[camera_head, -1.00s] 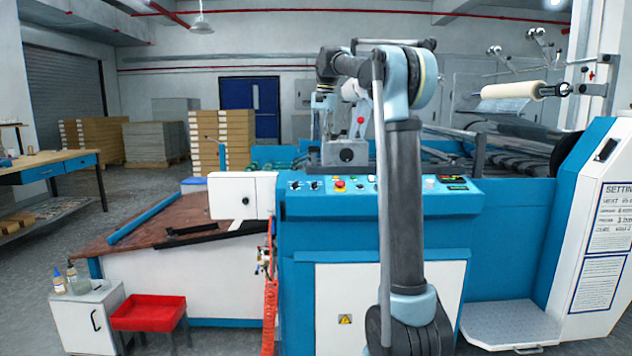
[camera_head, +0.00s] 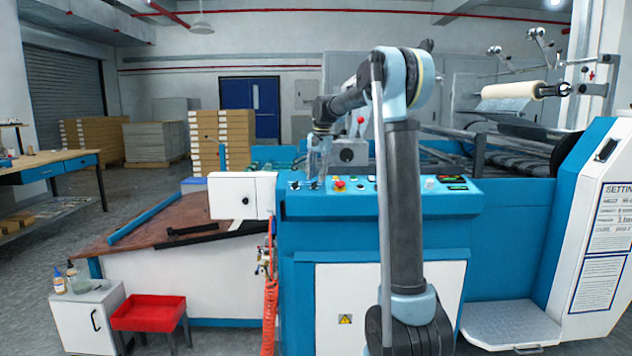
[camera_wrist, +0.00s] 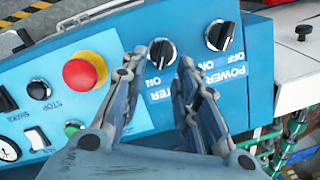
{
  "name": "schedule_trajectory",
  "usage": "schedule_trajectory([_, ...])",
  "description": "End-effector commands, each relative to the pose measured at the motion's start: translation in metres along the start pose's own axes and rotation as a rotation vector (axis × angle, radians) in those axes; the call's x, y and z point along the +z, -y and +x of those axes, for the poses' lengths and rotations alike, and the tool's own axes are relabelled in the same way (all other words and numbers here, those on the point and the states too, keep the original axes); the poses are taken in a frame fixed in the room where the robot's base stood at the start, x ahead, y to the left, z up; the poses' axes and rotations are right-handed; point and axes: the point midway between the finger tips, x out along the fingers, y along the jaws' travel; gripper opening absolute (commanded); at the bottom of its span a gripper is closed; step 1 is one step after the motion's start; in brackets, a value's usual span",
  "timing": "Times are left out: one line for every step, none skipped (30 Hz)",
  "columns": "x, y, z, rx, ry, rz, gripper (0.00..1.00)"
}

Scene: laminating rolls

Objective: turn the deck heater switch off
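The heater switch (camera_wrist: 162,53) is a black rotary knob on the blue control panel. In the wrist view its label is partly hidden by a finger, leaving "TER" and "ON" readable. My gripper (camera_wrist: 159,58) is open, with one fingertip on each side of this knob; I cannot tell whether either touches it. A similar knob, the power switch (camera_wrist: 219,36), sits beside it to the right, with "ON" and "OFF" readable. In the head view my gripper (camera_head: 317,172) hangs pointing down over the left part of the control panel (camera_head: 410,203).
A red emergency stop button (camera_wrist: 84,71) on a yellow plate sits left of the heater switch. Black stop (camera_wrist: 39,89) and green (camera_wrist: 73,129) buttons are farther left. A white box (camera_head: 232,196) stands at the panel's left end.

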Motion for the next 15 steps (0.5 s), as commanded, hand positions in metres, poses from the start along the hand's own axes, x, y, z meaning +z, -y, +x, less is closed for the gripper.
schedule_trajectory([0.0, 0.0, 0.006, 0.0, 0.0, 0.0, 0.28])
schedule_trajectory([0.0, 0.0, 0.009, 0.0, 0.0, 0.0, 0.28])
schedule_trajectory([0.0, 0.0, 0.012, 0.0, 0.0, 0.0, 0.28])
schedule_trajectory([0.0, 0.0, 0.014, 0.0, 0.0, 0.0, 0.28])
schedule_trajectory([0.0, 0.0, 0.015, 0.0, 0.0, 0.0, 0.28])
schedule_trajectory([0.0, 0.0, 0.017, 0.0, 0.0, 0.0, 0.28])
schedule_trajectory([0.0, 0.0, 0.018, 0.0, 0.0, 0.0, 0.28])
schedule_trajectory([0.0, 0.0, 0.018, 0.0, 0.0, 0.0, 0.28])
schedule_trajectory([0.0, 0.0, 0.019, 0.0, 0.0, 0.0, 0.28])
schedule_trajectory([0.0, 0.0, 0.019, 0.0, 0.0, 0.0, 0.28])
schedule_trajectory([0.0, 0.0, 0.019, 0.0, 0.0, 0.0, 0.28])
schedule_trajectory([0.0, 0.0, 0.019, 0.0, 0.0, 0.0, 0.28])
schedule_trajectory([0.0, 0.0, 0.019, 0.0, 0.0, 0.0, 0.28])
schedule_trajectory([0.0, 0.0, 0.019, 0.0, 0.0, 0.0, 0.28])
schedule_trajectory([0.0, 0.0, 0.019, 0.0, 0.0, 0.0, 0.28])
